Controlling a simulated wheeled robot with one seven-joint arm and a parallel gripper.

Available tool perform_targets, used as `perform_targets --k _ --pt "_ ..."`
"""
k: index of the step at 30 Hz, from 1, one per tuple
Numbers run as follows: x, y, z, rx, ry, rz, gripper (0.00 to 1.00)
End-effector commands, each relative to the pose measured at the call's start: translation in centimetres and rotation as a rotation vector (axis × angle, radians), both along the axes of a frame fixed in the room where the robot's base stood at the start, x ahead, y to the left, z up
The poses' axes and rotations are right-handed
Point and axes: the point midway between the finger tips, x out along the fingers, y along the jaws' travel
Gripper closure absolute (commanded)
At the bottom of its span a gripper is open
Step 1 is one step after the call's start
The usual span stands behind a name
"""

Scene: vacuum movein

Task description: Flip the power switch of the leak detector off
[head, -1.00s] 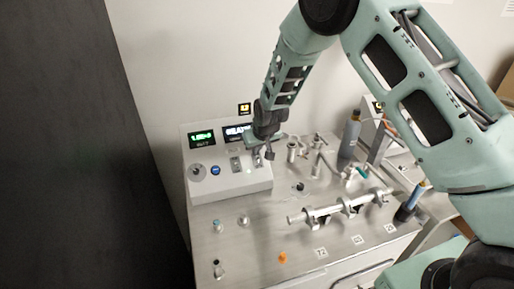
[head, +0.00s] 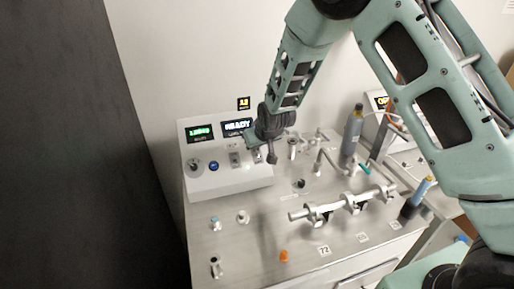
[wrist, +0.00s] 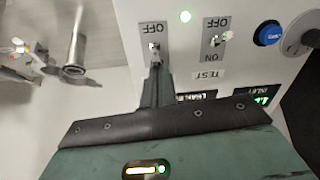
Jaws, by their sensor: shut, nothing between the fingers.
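The leak detector (head: 225,182) is the pale sloped console at the back left of the bench, with a green readout and a white one reading READY. In the wrist view, inverted, its panel carries two switch plates. One plate (wrist: 153,29) shows OFF, and its lower part is hidden by my gripper. The other plate (wrist: 215,40) shows OFF and ON above a TEST label. My gripper (wrist: 155,60) is shut and empty, its tips at the small lever (wrist: 154,46) of the first plate; I cannot tell whether they touch. In the head view my gripper (head: 272,158) is at the console's right side.
A metal pipe assembly (head: 335,208), a dark bottle (head: 352,135) and small fittings stand on the bench to the right.

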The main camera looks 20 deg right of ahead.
Motion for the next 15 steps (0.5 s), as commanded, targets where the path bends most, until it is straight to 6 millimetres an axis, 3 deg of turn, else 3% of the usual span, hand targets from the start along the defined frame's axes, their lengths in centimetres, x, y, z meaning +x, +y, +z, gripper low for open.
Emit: perform_targets --k 15 --pt "-1.7 0.1 -1.7 0.001 -0.302 0.001 1.00"
